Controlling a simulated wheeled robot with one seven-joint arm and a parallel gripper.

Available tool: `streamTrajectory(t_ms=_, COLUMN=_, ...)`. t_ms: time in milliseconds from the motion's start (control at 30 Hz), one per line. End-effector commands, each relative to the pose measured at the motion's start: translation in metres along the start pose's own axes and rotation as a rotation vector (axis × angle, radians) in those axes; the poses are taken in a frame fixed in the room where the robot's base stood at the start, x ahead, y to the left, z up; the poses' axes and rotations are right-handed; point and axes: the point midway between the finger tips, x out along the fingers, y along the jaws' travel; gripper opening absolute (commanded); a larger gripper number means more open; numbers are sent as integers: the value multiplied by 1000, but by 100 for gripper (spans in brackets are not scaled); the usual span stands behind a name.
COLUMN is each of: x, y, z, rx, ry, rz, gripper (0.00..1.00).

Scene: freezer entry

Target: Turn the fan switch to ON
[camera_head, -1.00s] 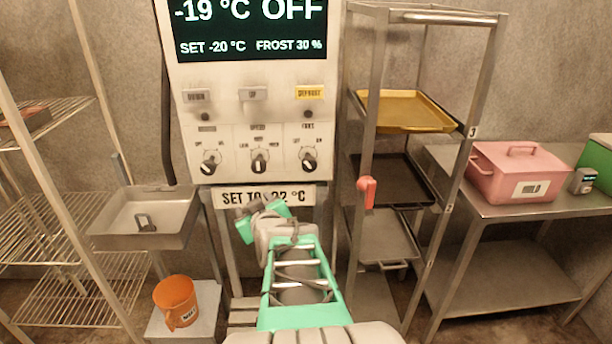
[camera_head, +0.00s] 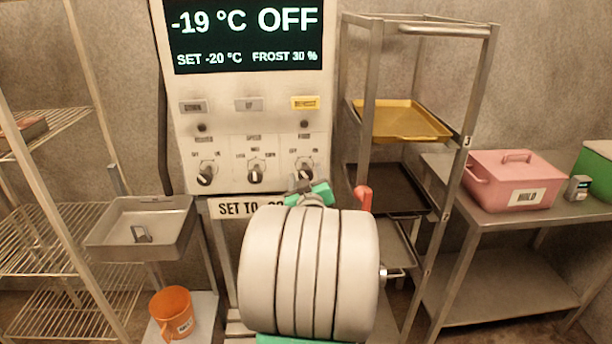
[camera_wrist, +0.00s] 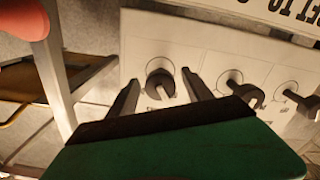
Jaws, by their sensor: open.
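The fan switch (camera_head: 305,171) is the rightmost of the 3 dark rotary knobs on the white control panel (camera_head: 230,100). The panel's display (camera_head: 250,35) reads -19 °C and OFF. In the wrist view, which is upside down, the fan knob (camera_wrist: 160,84) is at centre left with a pale grip bar. My gripper (camera_wrist: 160,77) is open, one finger showing on each side of this knob; I cannot tell whether they touch it. In the head view my gripper (camera_head: 309,190) is just below the knob, its fingertips hard to make out.
Two other knobs (camera_head: 254,173) (camera_head: 206,174) sit left of the fan switch, with buttons above. A tray rack (camera_head: 372,60) with a red handle (camera_head: 362,199) stands close on the right. A steel basin (camera_head: 105,240) is at the left.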

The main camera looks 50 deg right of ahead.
Motion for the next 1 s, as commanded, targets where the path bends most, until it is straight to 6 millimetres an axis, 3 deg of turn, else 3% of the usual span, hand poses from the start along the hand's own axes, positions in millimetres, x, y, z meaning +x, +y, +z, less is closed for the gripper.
streamTrajectory(t_ms=67, x=0, y=0, z=0, rx=0, ry=0, rz=0, gripper=57)
streamTrajectory(t_ms=767, x=0, y=0, z=0, rx=1, ry=0, rz=-1, gripper=0)
streamTrajectory(t_ms=1000, x=0, y=0, z=0, rx=10, ry=1, rz=-1, gripper=0)
